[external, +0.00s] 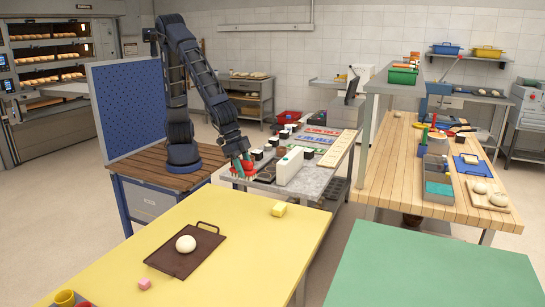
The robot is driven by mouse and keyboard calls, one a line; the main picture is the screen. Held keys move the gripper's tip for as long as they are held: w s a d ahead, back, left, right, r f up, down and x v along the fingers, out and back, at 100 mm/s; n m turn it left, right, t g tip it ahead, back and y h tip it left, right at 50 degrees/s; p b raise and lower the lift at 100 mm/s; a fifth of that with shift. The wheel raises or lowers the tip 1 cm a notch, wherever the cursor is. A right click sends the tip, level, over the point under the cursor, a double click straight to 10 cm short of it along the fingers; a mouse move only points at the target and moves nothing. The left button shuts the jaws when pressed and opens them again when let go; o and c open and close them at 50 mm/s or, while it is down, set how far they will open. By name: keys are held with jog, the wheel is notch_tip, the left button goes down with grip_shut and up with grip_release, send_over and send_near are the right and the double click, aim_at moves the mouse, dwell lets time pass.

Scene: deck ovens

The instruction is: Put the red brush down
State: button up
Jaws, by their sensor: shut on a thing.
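My gripper (241,160) points down at the left end of the grey metal table (318,183). It is shut on a red thing, which I take to be the red brush (248,169). The brush is small here and partly covered by the fingers. I cannot tell whether it touches the tabletop or hangs just above it.
A white block-shaped container (289,166) and several dark cups stand close to the right of my gripper. Coloured strips (323,131) lie further back. The yellow table (230,225) in front holds a brown tray (185,262) with a dough ball. A blue pegboard (128,108) stands at left.

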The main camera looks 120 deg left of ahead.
jog(key=shift+a, duration=0.55)
jog(key=shift+a+f, duration=0.2)
jog(key=shift+f, duration=0.05)
notch_tip(320, 180, down, 19)
jog(key=shift+f, duration=0.2)
jog(key=shift+f, duration=0.1)
jog(key=o, duration=1)
jog(key=shift+o, duration=0.2)
